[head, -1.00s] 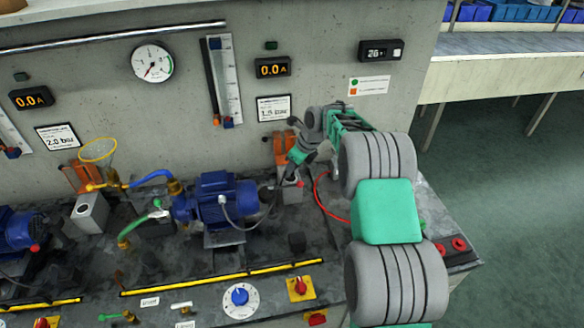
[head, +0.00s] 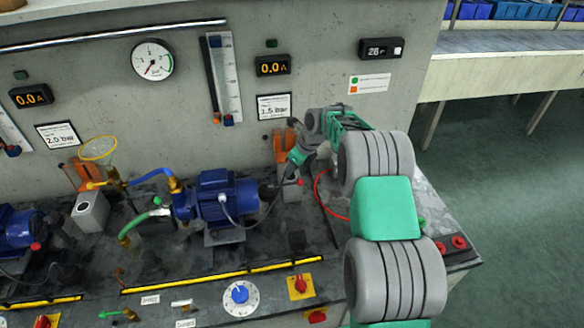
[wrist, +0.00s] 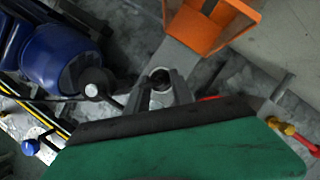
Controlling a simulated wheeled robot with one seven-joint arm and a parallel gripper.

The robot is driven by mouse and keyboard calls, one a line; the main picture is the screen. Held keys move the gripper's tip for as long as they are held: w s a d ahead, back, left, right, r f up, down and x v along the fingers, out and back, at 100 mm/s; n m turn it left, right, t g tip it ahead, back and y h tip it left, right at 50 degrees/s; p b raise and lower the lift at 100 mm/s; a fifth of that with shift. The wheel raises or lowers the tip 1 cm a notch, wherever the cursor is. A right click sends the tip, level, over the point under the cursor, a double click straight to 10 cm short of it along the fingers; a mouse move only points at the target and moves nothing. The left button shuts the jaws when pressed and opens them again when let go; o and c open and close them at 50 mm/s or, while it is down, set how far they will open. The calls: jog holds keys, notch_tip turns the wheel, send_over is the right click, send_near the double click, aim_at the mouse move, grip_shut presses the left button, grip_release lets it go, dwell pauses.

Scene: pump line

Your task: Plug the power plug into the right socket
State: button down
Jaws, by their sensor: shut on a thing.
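My gripper (head: 283,184) is shut on the dark power plug, which is mostly hidden between the fingers. In the wrist view the gripper (wrist: 160,92) hangs over a grey block (wrist: 184,58) with a round opening; I cannot tell the height between them. The plug's dark cable (head: 262,212) loops left to the blue pump motor (head: 218,197). The motor also shows at the left of the wrist view (wrist: 62,57). A small black block (head: 297,241) on the bench, in front of the gripper, may be a socket; its openings are too small to make out.
An orange holder (head: 281,148) stands behind the gripper, close to the wall. A red hose (head: 322,196) curves to the right of it. The yellow-striped rail (head: 225,276) and the control panel with a blue knob (head: 240,295) lie in front.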

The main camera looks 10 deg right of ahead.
jog(key=shift+f, duration=0.3)
jog(key=c, duration=1)
grip_release()
jog(key=p+v, duration=0.5)
jog(key=v, duration=0.1)
jog(key=shift+r, duration=0.1)
jog(key=b+v, duration=0.1)
jog(key=v, duration=0.6)
jog(key=shift+s+d+r+b, duration=0.1)
jog(key=shift+r+b, duration=0.2)
jog(key=shift+b, duration=0.1)
jog(key=shift+r, duration=0.1)
